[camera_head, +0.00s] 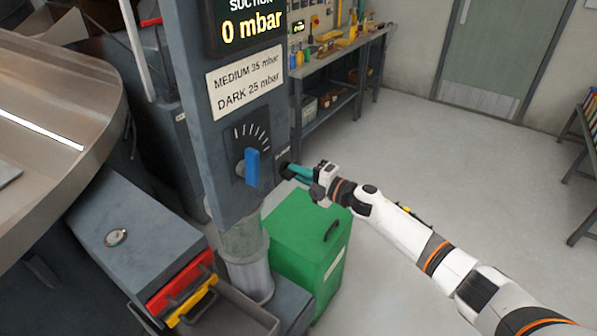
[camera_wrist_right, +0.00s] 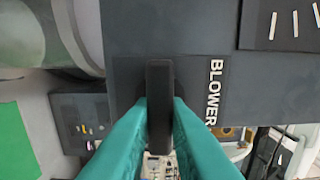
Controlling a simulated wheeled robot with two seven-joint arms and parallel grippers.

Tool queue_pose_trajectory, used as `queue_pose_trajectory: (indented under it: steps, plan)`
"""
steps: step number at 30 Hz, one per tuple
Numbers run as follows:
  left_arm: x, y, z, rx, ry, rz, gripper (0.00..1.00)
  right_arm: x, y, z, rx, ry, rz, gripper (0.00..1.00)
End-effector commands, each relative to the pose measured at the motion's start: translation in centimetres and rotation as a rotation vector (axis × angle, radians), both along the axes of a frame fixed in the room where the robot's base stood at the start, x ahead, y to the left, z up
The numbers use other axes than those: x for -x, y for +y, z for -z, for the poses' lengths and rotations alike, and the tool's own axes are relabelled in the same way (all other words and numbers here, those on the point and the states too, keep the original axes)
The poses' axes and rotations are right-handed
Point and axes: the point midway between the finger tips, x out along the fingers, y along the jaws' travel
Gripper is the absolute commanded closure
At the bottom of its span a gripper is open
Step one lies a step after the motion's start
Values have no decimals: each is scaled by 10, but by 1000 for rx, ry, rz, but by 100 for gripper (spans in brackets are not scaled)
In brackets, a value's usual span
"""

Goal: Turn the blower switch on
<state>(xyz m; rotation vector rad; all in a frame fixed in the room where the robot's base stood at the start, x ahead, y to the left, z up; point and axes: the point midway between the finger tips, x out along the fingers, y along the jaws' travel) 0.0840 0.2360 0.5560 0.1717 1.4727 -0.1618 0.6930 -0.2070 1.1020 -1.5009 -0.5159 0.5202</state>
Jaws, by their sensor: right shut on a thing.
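The blower switch is a black lever (camera_wrist_right: 159,85) on the dark side face of the grey column, beside the white BLOWER lettering (camera_wrist_right: 214,92) in the right wrist view. My right gripper (camera_head: 290,171) reaches the column's right side in the head view. Its teal fingers (camera_wrist_right: 160,125) are shut on the lever, one on each side. The lever's long side lies up and down in the wrist view. In the head view the switch is mostly hidden by the fingers. My left gripper is not in view.
A blue knob (camera_head: 252,168) with a dial scale is on the column's front. Above it are a suction display reading 0 mbar (camera_head: 251,25) and a white sign (camera_head: 245,82). A green box (camera_head: 305,245) stands below my right gripper. Open floor lies to the right.

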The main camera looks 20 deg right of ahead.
Motion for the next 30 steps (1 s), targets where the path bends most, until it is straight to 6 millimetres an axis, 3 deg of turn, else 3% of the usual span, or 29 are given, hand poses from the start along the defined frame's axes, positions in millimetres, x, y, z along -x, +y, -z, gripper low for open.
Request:
queue_pose_trajectory:
  steps: [12, 13, 17, 26, 30]
  plan:
    - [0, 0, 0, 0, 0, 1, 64, 0, 0, 1, -7, 8, 1, 100]
    - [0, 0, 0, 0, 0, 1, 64, 0, 0, 1, -7, 8, 1, 84]
    - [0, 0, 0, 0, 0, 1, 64, 0, 0, 1, -7, 7, 1, 64]
    - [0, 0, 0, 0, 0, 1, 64, 1, -1, 1, -6, 6, 0, 64]
    - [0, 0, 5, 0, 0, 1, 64, 11, -9, 3, -3, 4, 1, 64]
